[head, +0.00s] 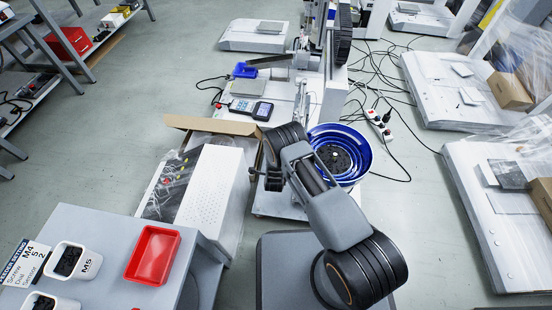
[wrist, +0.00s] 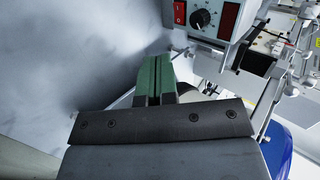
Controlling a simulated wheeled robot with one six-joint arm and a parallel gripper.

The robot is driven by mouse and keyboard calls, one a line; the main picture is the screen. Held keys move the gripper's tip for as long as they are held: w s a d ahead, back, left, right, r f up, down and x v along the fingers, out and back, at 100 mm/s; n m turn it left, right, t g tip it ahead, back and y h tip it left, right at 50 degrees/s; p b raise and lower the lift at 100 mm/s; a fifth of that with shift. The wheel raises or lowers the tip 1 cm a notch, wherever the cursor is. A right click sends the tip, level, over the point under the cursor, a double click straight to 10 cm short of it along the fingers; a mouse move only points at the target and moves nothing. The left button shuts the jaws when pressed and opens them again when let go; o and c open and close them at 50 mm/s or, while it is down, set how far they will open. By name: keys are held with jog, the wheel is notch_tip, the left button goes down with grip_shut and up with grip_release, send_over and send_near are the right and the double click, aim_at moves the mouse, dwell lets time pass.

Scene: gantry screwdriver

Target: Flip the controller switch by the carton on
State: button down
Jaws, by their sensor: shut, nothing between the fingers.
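The controller (wrist: 215,22) is at the top of the wrist view, a light box with a dial and a dark red display window. Its red rocker switch (wrist: 180,12) carries white marks I and 0; I cannot tell which side is pressed. My gripper (wrist: 155,58) has green fingers closed together with nothing between them. The fingertips appear just below the switch in the picture, apart from it. In the head view a brown carton flap (head: 212,124) lies left of my arm; the controller front is not visible there.
A blue bowl feeder (head: 358,138) stands just right of my arm. A white perforated box (head: 212,185) is to the left. A red tray (head: 153,254) and bins sit on the near-left table. Cables and a power strip (head: 379,124) lie on the floor at right.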

jog(key=b+x, duration=0.6)
jog(key=x, duration=0.4)
jog(key=shift+f, duration=0.25)
jog(key=shift+w+d+r+b, duration=0.1)
jog(key=shift+w+b, duration=0.45)
jog(key=shift+w, duration=0.55)
jog(key=shift+w+r+b, duration=0.1)
jog(key=shift+w+b, duration=0.3)
jog(key=shift+w, duration=0.5)
